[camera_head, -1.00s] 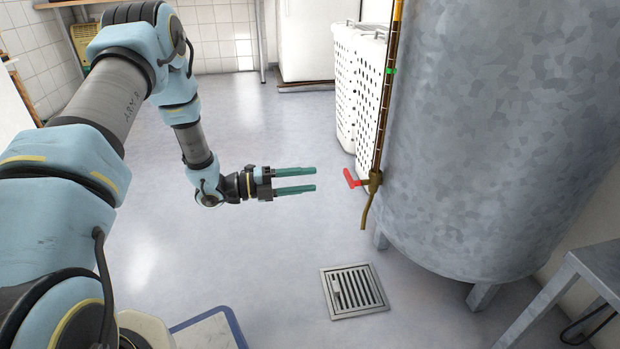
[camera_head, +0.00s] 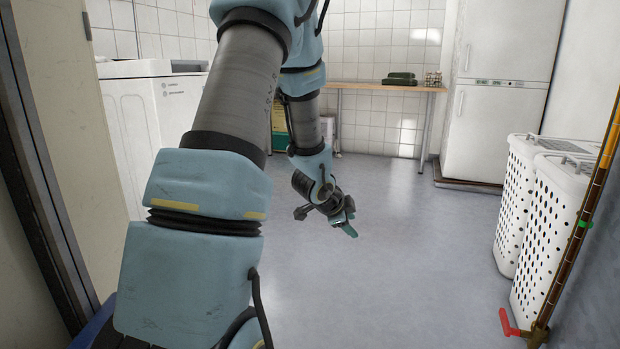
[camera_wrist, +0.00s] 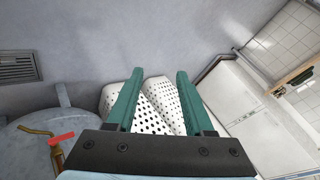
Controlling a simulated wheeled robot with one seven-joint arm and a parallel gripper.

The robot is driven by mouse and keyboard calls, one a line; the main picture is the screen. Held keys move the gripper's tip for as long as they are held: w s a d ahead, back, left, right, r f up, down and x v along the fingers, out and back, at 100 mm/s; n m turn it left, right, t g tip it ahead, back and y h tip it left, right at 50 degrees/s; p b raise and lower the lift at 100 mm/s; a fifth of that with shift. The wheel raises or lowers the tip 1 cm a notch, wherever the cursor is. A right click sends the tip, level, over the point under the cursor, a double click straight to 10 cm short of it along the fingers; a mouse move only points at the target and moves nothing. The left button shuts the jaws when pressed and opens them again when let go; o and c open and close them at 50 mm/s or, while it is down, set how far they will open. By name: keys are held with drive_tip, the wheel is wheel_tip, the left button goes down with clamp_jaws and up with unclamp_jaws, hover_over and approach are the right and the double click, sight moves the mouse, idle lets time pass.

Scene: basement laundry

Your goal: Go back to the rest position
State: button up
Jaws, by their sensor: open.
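My gripper (camera_head: 346,222) hangs in free air over the floor, in the middle of the head view, below my bent arm. In the wrist view my gripper (camera_wrist: 158,95) shows two green fingers spread apart with nothing between them. The white perforated laundry baskets (camera_wrist: 155,105) show beyond the fingers, apart from them. A red-handled valve (camera_head: 512,325) on a thin pipe is at the lower right of the head view, well away from my gripper; its red handle also shows in the wrist view (camera_wrist: 62,139).
The two baskets (camera_head: 548,205) stand at the right. A white fridge (camera_head: 497,105) and a wooden table (camera_head: 385,87) stand at the back, a white washer (camera_head: 150,125) at the left. A floor drain (camera_wrist: 18,67) lies near the grey tank (camera_wrist: 30,150). The middle floor is clear.

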drive_tip(key=s+a+r+n+g+y+p, duration=0.1)
drive_tip(key=s+a+r+n+y, duration=0.15)
drive_tip(key=s+a+n, duration=0.35)
drive_tip(key=s+a+r+n+g+y+p, duration=0.1)
drive_tip(key=s+a+r+n+y, duration=0.2)
drive_tip(key=a, duration=0.5)
drive_tip(key=s+a+r+n+g+p, duration=0.2)
drive_tip(key=s+r+n, duration=0.1)
drive_tip(key=s+n, duration=0.25)
drive_tip(key=s+a+r+n+g+p, duration=0.1)
drive_tip(key=s+a+r+n, duration=0.1)
drive_tip(key=s+n, duration=0.3)
wheel_tip(320, 180, up, 37)
drive_tip(key=m+p, duration=0.2)
drive_tip(key=p, duration=3.5)
drive_tip(key=shift+s+d, duration=0.25)
drive_tip(key=shift+s, duration=0.2)
